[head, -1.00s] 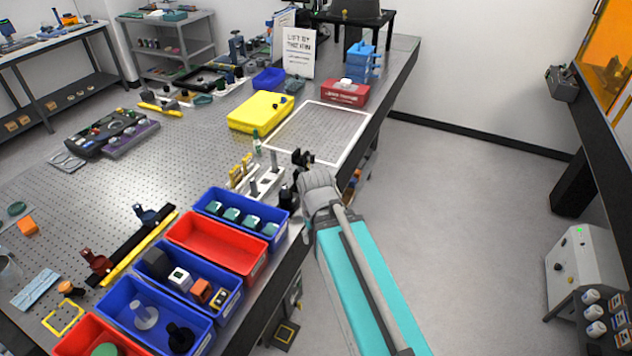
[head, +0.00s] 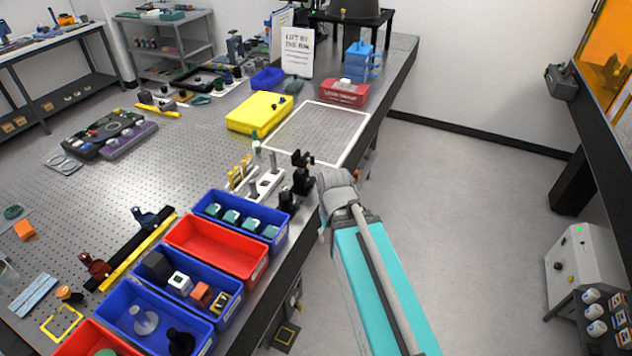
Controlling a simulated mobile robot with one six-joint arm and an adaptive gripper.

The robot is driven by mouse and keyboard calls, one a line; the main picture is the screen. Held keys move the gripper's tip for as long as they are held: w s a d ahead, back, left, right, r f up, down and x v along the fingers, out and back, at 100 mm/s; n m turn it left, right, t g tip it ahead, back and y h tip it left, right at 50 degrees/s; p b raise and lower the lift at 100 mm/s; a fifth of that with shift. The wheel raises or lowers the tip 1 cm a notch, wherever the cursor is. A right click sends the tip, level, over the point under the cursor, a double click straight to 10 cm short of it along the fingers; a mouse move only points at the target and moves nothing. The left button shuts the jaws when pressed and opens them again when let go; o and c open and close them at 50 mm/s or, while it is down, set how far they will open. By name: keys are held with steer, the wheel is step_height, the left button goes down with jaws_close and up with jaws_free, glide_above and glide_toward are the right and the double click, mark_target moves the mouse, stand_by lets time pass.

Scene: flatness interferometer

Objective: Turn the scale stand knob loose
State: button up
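My gripper (head: 322,190) is at the right edge of the perforated optical table, at the end of my grey and teal arm. No knob is clear at this size, and I cannot tell which part is the scale stand knob.
A white rack with metal posts (head: 265,185) stands left of the black stand. Blue bin (head: 207,222) and red bin (head: 185,247) line the near table edge. A white-framed area (head: 325,128) lies behind, with a yellow box (head: 258,113) beside it.

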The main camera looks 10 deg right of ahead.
steer(key=shift+o, duration=1.3)
steer(key=shift+d, duration=0.1)
steer(key=shift+o, duration=0.2)
steer(key=shift+w+f+m+b, duration=0.25)
steer(key=shift+f+m+b, duration=0.05)
steer(key=shift+f+b, duration=0.1)
steer(key=w+f+m+t+y+b, duration=0.4)
steer(key=w+f+m+y+b, duration=0.35)
steer(key=w+m+b, duration=0.45)
steer(key=w+d+r+m+t+y+b, duration=0.1)
steer(key=w+d+m+t+y+b, duration=0.5)
steer(key=d+m+b, duration=0.6)
steer(key=w+m+t, duration=0.1)
steer(key=w+m, duration=0.1)
steer(key=m, duration=0.1)
steer(key=shift+r, duration=0.4)
steer(key=shift+a+y, duration=0.1)
steer(key=shift+y, duration=0.15)
